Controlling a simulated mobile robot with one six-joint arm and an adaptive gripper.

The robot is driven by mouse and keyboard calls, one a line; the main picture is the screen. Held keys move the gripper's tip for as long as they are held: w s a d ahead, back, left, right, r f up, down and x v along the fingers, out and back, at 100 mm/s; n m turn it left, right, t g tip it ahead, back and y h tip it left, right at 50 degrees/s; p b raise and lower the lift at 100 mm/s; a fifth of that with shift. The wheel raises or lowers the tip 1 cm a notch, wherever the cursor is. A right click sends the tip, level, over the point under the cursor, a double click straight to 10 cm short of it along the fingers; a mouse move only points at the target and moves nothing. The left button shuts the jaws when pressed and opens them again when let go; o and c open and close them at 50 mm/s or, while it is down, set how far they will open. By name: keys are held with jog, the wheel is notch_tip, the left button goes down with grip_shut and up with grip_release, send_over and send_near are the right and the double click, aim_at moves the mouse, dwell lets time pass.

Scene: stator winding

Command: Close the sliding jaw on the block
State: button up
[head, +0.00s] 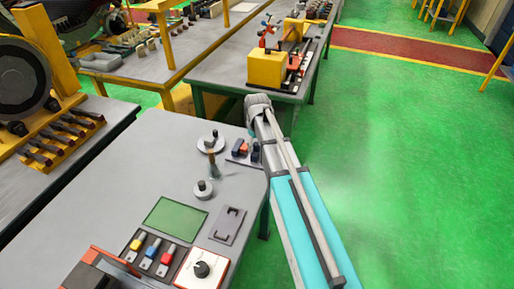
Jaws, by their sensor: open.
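On the far workbench stands a yellow block-shaped machine part (267,68) with dark rails and red and orange parts (295,72) to its right. A second, smaller yellow part (293,30) stands behind it. I cannot tell which of these is the sliding jaw or the block, nor whether a gap is between them. My teal and grey arm reaches up from the lower right to a rounded grey joint in front of this bench. My gripper is not visible; anything beyond that joint is hidden.
A yellow-framed machine (50,60) stands at the left. The green floor (400,150) at the right is clear.

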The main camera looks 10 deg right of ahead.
jog(key=shift+c, duration=0.3)
jog(key=c, duration=0.8)
jog(key=shift+o, duration=0.2)
jog(key=shift+w+a, duration=0.7)
jog(key=shift+a, duration=0.35)
jog(key=o, duration=0.8)
jog(key=shift+r, duration=0.1)
jog(key=shift+r+p, duration=2.95)
jog(key=shift+p, duration=0.1)
